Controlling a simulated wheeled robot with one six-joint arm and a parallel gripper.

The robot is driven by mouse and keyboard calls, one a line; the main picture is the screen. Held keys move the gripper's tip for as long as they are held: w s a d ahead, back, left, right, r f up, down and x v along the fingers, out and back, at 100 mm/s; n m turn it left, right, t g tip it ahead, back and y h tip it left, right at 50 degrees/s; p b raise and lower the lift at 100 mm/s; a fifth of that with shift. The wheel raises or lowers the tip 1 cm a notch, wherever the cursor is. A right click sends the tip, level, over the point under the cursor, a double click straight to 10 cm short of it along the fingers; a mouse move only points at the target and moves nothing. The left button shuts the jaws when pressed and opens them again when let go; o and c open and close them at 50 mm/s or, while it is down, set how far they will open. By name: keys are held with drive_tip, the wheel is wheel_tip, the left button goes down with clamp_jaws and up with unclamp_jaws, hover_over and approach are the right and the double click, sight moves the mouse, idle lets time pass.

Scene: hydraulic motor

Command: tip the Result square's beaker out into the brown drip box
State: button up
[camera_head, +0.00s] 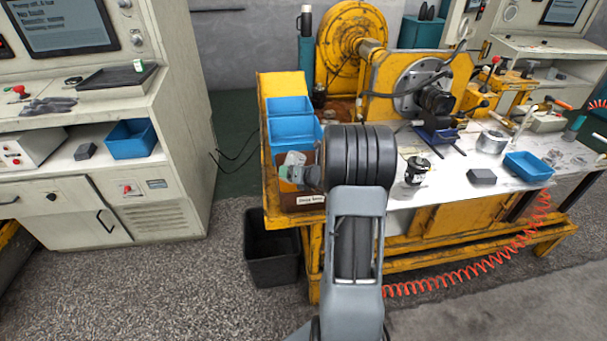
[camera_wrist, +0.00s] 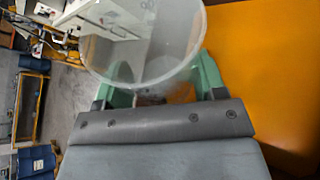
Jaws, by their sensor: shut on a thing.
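A clear beaker (camera_head: 294,159) is held at the end of my gripper (camera_head: 290,174). In the wrist view the beaker (camera_wrist: 140,62) shows as a wide transparent cylinder between the green fingers of my gripper (camera_wrist: 160,80), which are shut on it. I cannot tell whether liquid is in it. The brown drip box (camera_head: 303,201), with a white label on its front, sits at the left end of the yellow bench. The beaker and gripper are over or just in front of it in the picture and hide part of it. The Result square cannot be made out.
Blue bins (camera_head: 291,130) stand directly behind the drip box. A black waste bin (camera_head: 271,257) is on the floor below. To the right, the white worktop (camera_head: 437,180) carries a small black part, a grey block and a blue tray (camera_head: 529,166). Bare floor lies in front.

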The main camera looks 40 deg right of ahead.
drive_tip(key=shift+s+f, duration=0.1)
drive_tip(key=shift+f, duration=0.2)
drive_tip(key=shift+d+f+b, duration=0.15)
drive_tip(key=shift+b, duration=0.45)
drive_tip(key=d+n+h+b, duration=0.1)
drive_tip(key=b, duration=0.2)
drive_tip(key=n+h+b, duration=0.1)
drive_tip(key=b, duration=0.1)
drive_tip(key=d+n+b, duration=0.1)
drive_tip(key=b, duration=0.2)
drive_tip(key=shift+d+r+n+h, duration=0.15)
drive_tip(key=shift+r+n+h, duration=0.15)
drive_tip(key=shift+r+h, duration=0.1)
drive_tip(key=shift+r, duration=0.2)
